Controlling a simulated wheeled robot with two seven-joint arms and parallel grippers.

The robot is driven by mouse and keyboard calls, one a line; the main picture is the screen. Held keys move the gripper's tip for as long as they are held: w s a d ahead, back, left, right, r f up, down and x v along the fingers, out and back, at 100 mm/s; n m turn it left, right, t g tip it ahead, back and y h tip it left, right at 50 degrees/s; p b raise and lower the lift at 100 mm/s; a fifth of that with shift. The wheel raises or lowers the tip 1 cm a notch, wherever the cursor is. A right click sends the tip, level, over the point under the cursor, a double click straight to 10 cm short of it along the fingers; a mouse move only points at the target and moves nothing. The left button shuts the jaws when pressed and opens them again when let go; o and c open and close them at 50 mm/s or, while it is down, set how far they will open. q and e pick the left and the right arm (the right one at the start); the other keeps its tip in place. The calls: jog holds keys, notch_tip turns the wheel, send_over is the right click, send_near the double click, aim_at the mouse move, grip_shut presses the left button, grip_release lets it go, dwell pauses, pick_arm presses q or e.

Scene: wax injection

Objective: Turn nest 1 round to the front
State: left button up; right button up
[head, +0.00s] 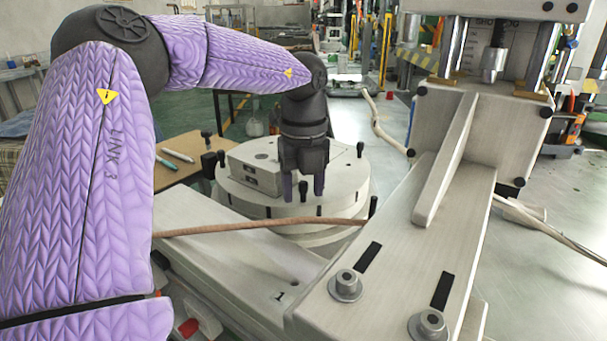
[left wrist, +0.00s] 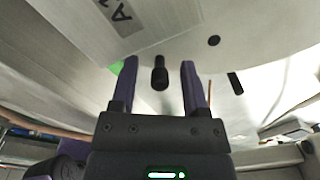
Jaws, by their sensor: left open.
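The round pale turntable (head: 340,205) stands in the middle of the head view, with black upright pegs around its rim. A pale block (head: 250,172) sits on its top; whether this is nest 1 is not clear. My left gripper (head: 304,192) points down at the near side of the turntable. In the left wrist view my left gripper (left wrist: 160,85) is open, its two fingers either side of a black peg (left wrist: 160,74), with gaps visible on both sides. A pale plate with part of a dark label (left wrist: 120,18) shows above. My right gripper is in neither view.
A brown hose (head: 260,226) crosses in front of the turntable. A pale arm marked 1 (head: 255,275) lies nearer. The press frame (head: 455,145) rises on the right. A wooden table (head: 178,172) with pens stands behind left.

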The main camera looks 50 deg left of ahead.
pick_arm(q)
notch_tip(320, 180, up, 9)
jog(key=p, duration=0.3)
jog(key=shift+r+p, duration=0.15)
jog(key=shift+p, duration=0.15)
jog(key=shift+r, duration=0.25)
